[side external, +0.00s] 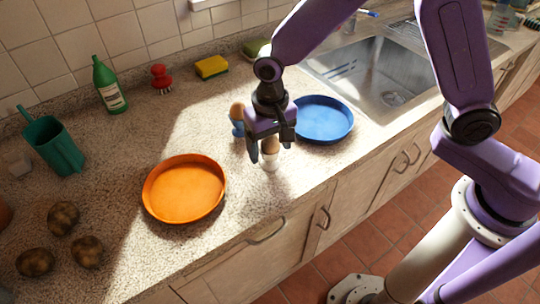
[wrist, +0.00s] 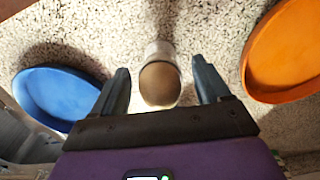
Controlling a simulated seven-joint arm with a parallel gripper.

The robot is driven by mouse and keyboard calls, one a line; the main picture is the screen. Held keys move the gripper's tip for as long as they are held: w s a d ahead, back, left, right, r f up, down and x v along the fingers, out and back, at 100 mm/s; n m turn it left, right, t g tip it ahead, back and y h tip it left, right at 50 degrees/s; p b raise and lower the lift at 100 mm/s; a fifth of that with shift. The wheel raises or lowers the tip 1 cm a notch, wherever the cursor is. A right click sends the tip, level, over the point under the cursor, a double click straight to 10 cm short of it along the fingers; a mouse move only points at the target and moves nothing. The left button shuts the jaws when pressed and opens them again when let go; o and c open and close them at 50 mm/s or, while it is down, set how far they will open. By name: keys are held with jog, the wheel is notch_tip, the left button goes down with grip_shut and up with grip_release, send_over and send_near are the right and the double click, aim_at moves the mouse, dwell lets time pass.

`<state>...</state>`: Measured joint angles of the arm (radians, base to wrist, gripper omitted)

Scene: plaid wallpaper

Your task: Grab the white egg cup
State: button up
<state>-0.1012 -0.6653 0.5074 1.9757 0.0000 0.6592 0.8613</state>
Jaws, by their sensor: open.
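The white egg cup (side external: 271,163) stands on the speckled counter with a brown egg (side external: 271,146) in it, partly hidden behind my gripper in the side view. My gripper (side external: 270,155) is open, its fingers pointing down close to the egg and cup. In the wrist view my gripper (wrist: 162,84) shows its two fingers apart, one on each side of the egg (wrist: 160,83), with clear gaps. The white cup (wrist: 160,49) shows beyond the egg, between the fingertips. I cannot tell whether the fingers reach down to the cup's height.
A blue egg cup (side external: 238,126) with a brown egg stands just behind my gripper. A blue dish (side external: 325,119) lies to the right, an orange dish (side external: 185,188) to the left. The sink (side external: 375,75) is beyond the blue dish. The counter's front edge is near the cup.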

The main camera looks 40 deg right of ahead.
jog(key=shift+f, duration=0.65)
jog(key=c, duration=1)
jog(key=shift+r, duration=0.15)
